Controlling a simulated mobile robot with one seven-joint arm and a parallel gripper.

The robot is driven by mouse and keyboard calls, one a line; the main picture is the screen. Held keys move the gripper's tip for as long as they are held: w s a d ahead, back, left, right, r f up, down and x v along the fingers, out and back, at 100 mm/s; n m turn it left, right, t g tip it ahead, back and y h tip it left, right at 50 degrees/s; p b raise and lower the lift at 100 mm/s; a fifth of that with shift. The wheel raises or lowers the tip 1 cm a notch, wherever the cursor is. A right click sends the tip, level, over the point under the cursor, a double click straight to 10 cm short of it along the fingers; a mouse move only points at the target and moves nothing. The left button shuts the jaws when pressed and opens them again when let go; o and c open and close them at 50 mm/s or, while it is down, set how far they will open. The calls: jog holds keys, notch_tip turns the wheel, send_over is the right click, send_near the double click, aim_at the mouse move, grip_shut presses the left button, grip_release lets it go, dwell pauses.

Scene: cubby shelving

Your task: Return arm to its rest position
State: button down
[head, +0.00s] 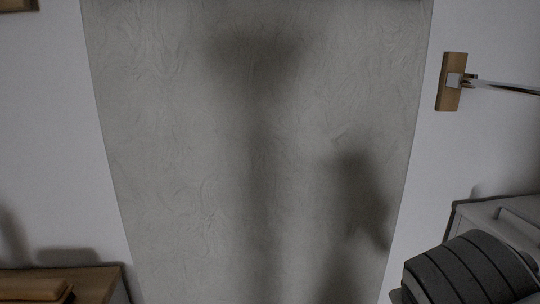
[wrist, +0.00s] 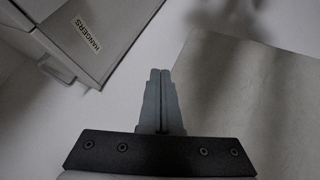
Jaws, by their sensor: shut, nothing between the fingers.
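My gripper (wrist: 160,72) shows in the wrist view, with its two grey fingers pressed together and nothing between them. It is clear of everything around it, with pale floor and a grey textured mat behind it. In the head view the gripper itself is not visible. A dark ribbed rounded part at the lower right of that view is cut off by the frame edge.
A grey textured panel or mat (head: 200,150) fills the middle of the head view. A wooden block with a metal rod (head: 452,85) is at the right. A wooden piece of furniture (head: 100,281) is at the lower left. A box labelled "HANGERS" (wrist: 115,25) is at the wrist view's upper left.

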jog(key=a+f+g+y, duration=0.1)
jog(key=a+f+y, duration=0.35)
jog(key=a, duration=0.35)
notch_tip(320, 180, up, 29)
jog(key=p, duration=2.8)
jog(key=shift+w, duration=0.3)
jog(key=shift+d, duration=0.25)
